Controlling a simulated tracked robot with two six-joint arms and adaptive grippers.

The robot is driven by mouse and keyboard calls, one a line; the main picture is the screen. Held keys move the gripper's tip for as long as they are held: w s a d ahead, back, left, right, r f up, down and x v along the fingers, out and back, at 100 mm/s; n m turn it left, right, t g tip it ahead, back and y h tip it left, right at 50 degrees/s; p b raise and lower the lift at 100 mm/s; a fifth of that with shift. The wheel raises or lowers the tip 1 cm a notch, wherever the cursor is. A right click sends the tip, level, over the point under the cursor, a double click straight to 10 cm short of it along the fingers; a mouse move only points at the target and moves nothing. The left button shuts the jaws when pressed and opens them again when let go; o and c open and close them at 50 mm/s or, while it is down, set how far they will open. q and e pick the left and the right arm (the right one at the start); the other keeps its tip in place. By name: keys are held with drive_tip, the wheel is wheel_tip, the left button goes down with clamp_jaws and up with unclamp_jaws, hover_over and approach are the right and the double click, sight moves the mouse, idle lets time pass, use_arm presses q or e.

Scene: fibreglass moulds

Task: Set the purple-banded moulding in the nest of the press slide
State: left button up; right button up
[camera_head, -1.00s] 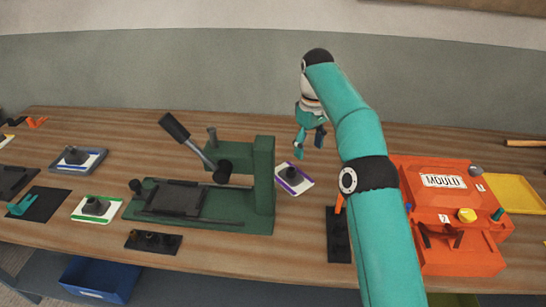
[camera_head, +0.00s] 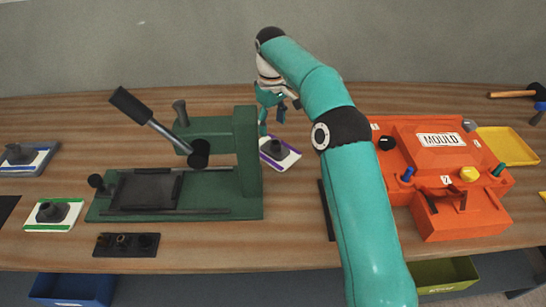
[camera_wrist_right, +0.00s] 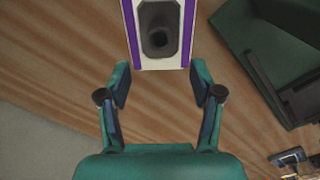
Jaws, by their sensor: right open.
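The purple-banded moulding (camera_head: 279,154) is a white plate with purple stripes and a grey hollow boss. It lies on the bench just right of the green press (camera_head: 249,165). The press slide (camera_head: 148,191) has a dark, empty-looking framed nest at the left of the press. My right gripper (camera_head: 273,108) is open and empty above the moulding in the head view. In the wrist view the moulding (camera_wrist_right: 158,32) shows at the top, just beyond my open right fingertips (camera_wrist_right: 162,82), not between them. My left gripper is not in view.
The press lever (camera_head: 150,120) leans up to the left. White green-banded (camera_head: 54,213) and blue-edged (camera_head: 22,158) mouldings lie at the left. A dark block (camera_head: 126,245) sits in front of the press. The orange MOULD machine (camera_head: 455,215) and yellow tray (camera_head: 510,146) stand at the right.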

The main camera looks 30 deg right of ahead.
sight(275, 142)
drive_tip(key=f, duration=0.4)
drive_tip(key=s+f+b, duration=0.1)
drive_tip(key=f, duration=0.1)
drive_tip(key=shift+d+f, duration=0.2)
drive_tip(key=shift+f, duration=0.3)
drive_tip(key=shift+c, duration=0.2)
clamp_jaws()
